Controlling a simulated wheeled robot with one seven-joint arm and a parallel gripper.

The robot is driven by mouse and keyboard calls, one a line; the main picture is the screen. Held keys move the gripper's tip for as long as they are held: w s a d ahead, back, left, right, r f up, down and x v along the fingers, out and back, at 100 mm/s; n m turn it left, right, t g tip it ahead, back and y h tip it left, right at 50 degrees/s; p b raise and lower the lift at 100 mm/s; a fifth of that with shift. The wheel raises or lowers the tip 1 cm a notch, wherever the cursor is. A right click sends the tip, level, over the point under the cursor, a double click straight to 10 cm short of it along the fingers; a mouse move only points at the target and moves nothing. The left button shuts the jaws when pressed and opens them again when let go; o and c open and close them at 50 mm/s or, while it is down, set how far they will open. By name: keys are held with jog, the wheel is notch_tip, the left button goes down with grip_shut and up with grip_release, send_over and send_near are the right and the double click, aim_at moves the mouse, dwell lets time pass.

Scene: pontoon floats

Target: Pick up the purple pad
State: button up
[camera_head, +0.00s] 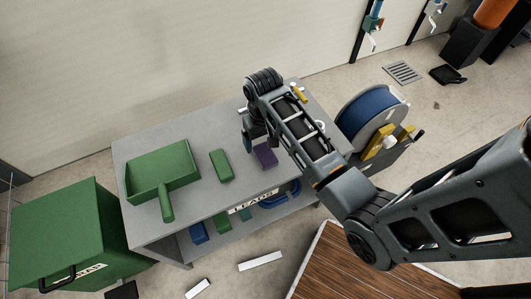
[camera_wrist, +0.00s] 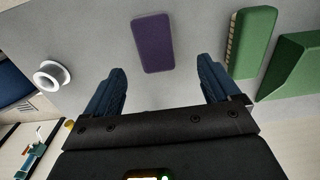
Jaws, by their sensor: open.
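The purple pad (camera_wrist: 153,43) lies flat on the grey table top. In the head view the pad (camera_head: 266,156) sits near the front edge, partly hidden by my arm. My gripper (camera_wrist: 160,78) is open and empty. In the wrist view the pad lies beyond the fingertips, roughly centred between them, and does not touch them. In the head view my gripper (camera_head: 250,141) is over the table just left of the pad, mostly hidden by my wrist.
A green block (camera_head: 221,166) and a green dustpan-like tray (camera_head: 162,173) lie left of the pad. A white ring (camera_wrist: 52,75) shows at the wrist view's left. A blue reel (camera_head: 372,112) stands right of the table. A green bin (camera_head: 68,231) stands at left.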

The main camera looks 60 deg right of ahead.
aim_at(264, 151)
jog(key=shift+d, duration=0.25)
jog(key=f, duration=0.7)
jog(key=shift+d+f, duration=0.2)
jog(key=c, duration=1.1)
jog(key=shift+r, duration=0.1)
jog(key=shift+r, duration=0.55)
notch_tip(264, 151, up, 3)
jog(key=shift+w+f, duration=0.1)
jog(key=d+r, duration=0.2)
jog(key=d, duration=0.2)
jog(key=d+r, duration=0.2)
jog(key=d, duration=0.1)
jog(key=d+r+b, duration=0.1)
jog(key=d+r, duration=0.2)
jog(key=d, duration=0.1)
jog(key=shift+s+d, duration=0.35)
jog(key=shift+s, duration=0.05)
